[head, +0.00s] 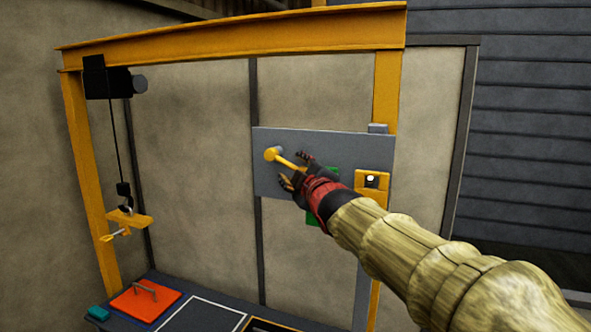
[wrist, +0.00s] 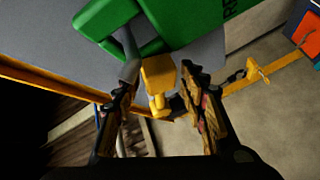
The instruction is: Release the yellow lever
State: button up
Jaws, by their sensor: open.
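The yellow lever (head: 285,159) is mounted on a grey panel (head: 340,145) on the right side of the yellow frame. Its round end is at the upper left and its bar slants down to the right towards my gripper (head: 293,168). My gripper is open, its fingers spread on either side of the bar's lower end. In the wrist view the lever (wrist: 158,77) appears between the two open fingers of my gripper (wrist: 158,72). I cannot tell whether either finger touches it.
A green part (wrist: 165,25) lies close beyond the fingers, partly hidden by my arm in the head view. A yellow box (head: 372,182) is to its right. A hoist (head: 110,83) hangs a yellow clamp piece (head: 130,219) at left. A red plate (head: 146,300) lies below.

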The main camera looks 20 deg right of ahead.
grip_shut()
dwell(0.5)
dwell(0.5)
